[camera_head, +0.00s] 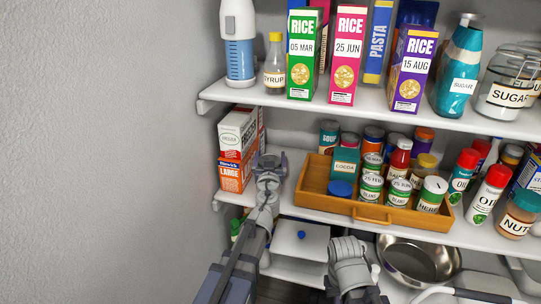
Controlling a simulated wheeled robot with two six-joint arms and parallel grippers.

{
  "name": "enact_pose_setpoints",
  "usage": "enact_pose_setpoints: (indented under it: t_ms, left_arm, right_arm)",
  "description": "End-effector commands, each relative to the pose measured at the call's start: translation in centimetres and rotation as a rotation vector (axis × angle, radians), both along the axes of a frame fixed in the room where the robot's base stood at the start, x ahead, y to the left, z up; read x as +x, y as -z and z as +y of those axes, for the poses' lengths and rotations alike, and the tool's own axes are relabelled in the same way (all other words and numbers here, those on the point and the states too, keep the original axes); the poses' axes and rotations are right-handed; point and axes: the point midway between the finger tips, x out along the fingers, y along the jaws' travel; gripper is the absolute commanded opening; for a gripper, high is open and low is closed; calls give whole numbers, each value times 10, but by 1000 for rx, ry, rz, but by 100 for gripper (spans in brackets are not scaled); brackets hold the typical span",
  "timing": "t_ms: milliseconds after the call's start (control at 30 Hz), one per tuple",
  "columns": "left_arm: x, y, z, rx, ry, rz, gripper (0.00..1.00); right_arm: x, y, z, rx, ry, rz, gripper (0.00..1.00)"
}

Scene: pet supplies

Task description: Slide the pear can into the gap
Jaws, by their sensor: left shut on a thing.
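My left gripper (269,162) is at the middle shelf, between the stacked boxes on the left and the wooden tray. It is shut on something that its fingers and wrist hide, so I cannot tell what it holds. Several small labelled cans (370,187) stand in the tray, but I cannot read "pear" on any of them. Space shows on the shelf around the left gripper, between boxes and tray. My right arm's end (348,252) is low, in front of the lower shelf. Its fingers cannot be made out.
The wooden tray (327,203) also holds a teal cocoa box (345,163) and jars. Boxes (238,150) stack at the left. Red-capped oil bottles (488,195) stand right of the tray. A metal pan (418,261) sits below.

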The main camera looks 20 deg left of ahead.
Motion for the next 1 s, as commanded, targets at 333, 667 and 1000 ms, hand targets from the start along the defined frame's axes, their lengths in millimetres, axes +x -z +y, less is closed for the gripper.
enact_pose_setpoints:
  t_ms: [333,667,1000]
  left_arm:
    - [-8,0,-1,0,-2,0,0]
    - [-7,0,-1,0,-2,0,100]
    - [-17,0,-3,0,-2,0,100]
  right_arm:
    - [0,0,0,0,0,0,0]
    - [0,0,0,0,0,0,0]
    - [0,0,0,0,0,0,0]
